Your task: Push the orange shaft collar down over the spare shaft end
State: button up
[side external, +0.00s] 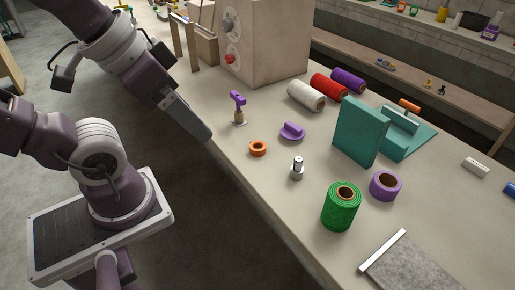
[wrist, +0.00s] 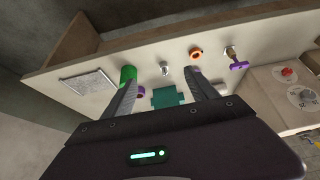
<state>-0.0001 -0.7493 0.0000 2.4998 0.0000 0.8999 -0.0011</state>
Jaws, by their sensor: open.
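The orange shaft collar (side external: 257,149) lies flat on the bench, its hole facing up. It also shows in the wrist view (wrist: 195,54). The spare shaft end (side external: 297,170) looks like a short upright silver stub on the bench, to the right of the collar and nearer the front edge; the wrist view shows it too (wrist: 164,69). Nothing orange is on it. My gripper (wrist: 163,78) is open and empty, its two fingers wide apart. In the side view my gripper (side external: 200,129) hangs left of the collar, well apart from both pieces.
A purple knob (side external: 292,131) and a purple-topped post (side external: 238,107) stand near the collar. A green roll (side external: 341,208), purple tape roll (side external: 385,186) and teal bracket (side external: 360,131) stand right of the shaft. A beige box (side external: 265,45) is at the back. Bench between collar and shaft is clear.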

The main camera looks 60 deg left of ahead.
jog(key=w+a+f+n+g, duration=0.1)
jog(key=w+a+n+g, duration=0.15)
jog(key=w+n, duration=0.5)
jog(key=n+g, duration=0.3)
jog(key=n, duration=0.8)
send_over(258, 142)
jog(key=d, duration=0.1)
notch_tip(258, 142, down, 19)
jog(key=f, duration=0.5)
jog(key=s+f, duration=0.1)
jog(key=f, duration=0.1)
jog(key=shift+f, duration=0.3)
grip_shut()
notch_tip(258, 142, up, 10)
jog(key=shift+d+r, duration=0.1)
jog(key=shift+d, duration=0.05)
jog(key=shift+m, duration=0.25)
jog(key=w+d+r, duration=0.1)
jog(key=d, duration=0.3)
jog(key=w+d, duration=0.1)
jog(key=d, duration=0.4)
jog(key=w+d+r, duration=0.1)
jog(key=d, duration=0.4)
jog(key=shift+r, duration=0.3)
